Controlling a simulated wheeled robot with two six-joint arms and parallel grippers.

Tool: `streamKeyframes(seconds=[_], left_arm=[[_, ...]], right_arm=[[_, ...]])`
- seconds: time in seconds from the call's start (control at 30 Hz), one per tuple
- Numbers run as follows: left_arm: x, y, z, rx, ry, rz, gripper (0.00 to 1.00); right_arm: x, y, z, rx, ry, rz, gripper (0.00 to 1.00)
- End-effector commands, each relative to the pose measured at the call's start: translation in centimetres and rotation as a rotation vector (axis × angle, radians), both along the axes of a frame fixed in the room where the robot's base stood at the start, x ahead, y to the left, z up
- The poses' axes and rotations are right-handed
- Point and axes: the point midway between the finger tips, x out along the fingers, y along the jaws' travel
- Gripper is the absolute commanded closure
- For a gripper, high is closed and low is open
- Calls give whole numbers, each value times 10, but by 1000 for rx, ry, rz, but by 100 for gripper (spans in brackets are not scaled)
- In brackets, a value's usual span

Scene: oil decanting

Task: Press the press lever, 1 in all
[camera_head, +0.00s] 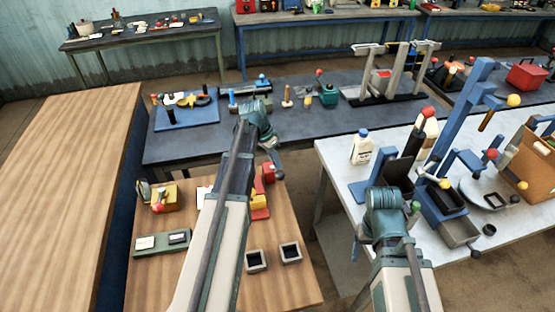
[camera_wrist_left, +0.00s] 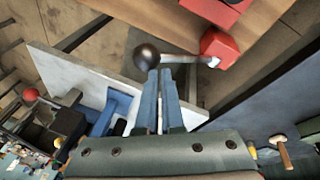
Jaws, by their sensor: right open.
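A lever with a black ball knob (camera_head: 279,174) sticks out from a red block (camera_head: 268,170) at the right edge of the near wooden table. In the left wrist view, the black ball (camera_wrist_left: 147,56) is just beyond my fingertips, and its rod runs right to the red block (camera_wrist_left: 217,46). My left gripper (camera_head: 274,156) points down at the ball. Its fingers (camera_wrist_left: 158,73) are together with only a thin gap; whether they touch the ball I cannot tell. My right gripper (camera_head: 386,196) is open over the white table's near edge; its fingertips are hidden.
A blue press frame (camera_head: 447,125), a white bottle (camera_head: 362,147) and a cardboard box (camera_head: 535,165) stand on the white table (camera_head: 335,160). A red and yellow fixture (camera_head: 260,211) and small black square trays (camera_head: 290,252) are on the wooden table. A dark table (camera_head: 215,140) lies behind.

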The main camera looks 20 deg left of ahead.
Motion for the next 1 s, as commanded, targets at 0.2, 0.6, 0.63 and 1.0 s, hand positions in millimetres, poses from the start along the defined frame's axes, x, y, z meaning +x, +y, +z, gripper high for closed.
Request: streamKeyframes(seconds=[0.2, 0.6, 0.63, 1.0], left_arm=[[8, 7, 10, 2, 0, 1, 100], [21, 17, 26, 2, 2, 1, 100], [22, 18, 27, 2, 2, 1, 100], [25, 20, 29, 0, 1, 0, 100]], right_arm=[[0, 0, 10, 0, 0, 0, 24], [0, 0, 26, 1, 0, -3, 24], [0, 0, 27, 1, 0, -3, 24], [0, 0, 29, 1, 0, -4, 24]])
